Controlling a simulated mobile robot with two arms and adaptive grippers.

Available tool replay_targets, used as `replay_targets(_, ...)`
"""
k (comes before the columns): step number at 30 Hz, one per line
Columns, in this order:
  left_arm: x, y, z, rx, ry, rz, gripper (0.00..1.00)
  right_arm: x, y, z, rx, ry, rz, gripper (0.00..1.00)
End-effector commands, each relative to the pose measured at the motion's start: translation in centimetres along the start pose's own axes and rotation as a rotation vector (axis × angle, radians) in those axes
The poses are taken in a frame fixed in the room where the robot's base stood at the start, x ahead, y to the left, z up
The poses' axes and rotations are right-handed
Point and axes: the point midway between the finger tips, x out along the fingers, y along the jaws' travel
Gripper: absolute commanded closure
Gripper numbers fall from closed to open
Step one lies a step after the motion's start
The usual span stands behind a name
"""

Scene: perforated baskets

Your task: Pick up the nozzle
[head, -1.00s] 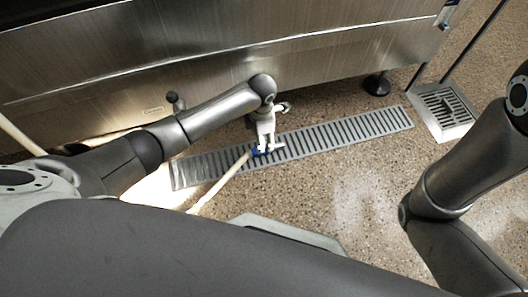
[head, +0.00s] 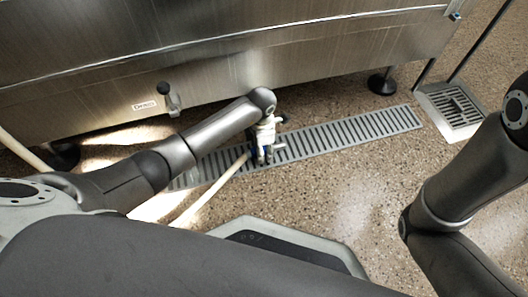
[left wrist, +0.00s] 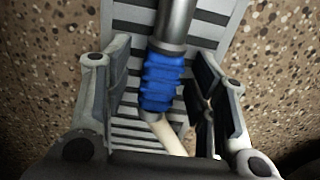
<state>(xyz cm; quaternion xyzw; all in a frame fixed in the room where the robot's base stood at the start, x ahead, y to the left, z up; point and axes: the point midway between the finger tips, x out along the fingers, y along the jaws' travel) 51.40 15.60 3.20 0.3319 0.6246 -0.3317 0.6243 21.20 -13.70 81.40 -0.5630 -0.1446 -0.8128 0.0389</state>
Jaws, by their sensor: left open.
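The nozzle (left wrist: 163,75) lies over the floor grate, with a blue ribbed collar and a metal barrel. A pale hose (left wrist: 168,135) runs from its collar. In the left wrist view the collar sits between the two open fingers of my left gripper (left wrist: 160,100), with gaps on both sides. In the head view my left gripper (head: 263,155) points down at the hose end over the grate, and it hides most of the nozzle. My right arm shows at the right, but its gripper is out of view.
The long slotted drain grate (head: 350,130) runs along the speckled floor (head: 370,190). A large stainless steel unit (head: 230,60) stands behind it on dark feet (head: 381,84). A square drain (head: 452,108) lies at the right.

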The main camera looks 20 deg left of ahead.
Motion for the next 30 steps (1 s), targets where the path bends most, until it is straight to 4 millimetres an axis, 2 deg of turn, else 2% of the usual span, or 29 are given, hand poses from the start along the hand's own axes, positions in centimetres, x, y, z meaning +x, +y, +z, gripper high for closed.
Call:
replay_targets(4, -0.1, 0.0, -0.01, 0.0, 0.0, 0.0, 0.49, 0.1, 0.02, 0.04, 0.0, 0.0, 0.0, 1.0)
replay_targets(16, -0.1, 0.01, -0.02, -0.001, 0.0, 0.0, 1.0, 0.09, 0.03, 0.05, 0.0, 0.0, 0.0, 1.0)
replay_targets(30, -0.85, 0.07, 0.02, -0.001, -0.001, 0.001, 1.0, 0.79, 0.19, 0.33, -0.001, -0.001, 0.0, 1.0)
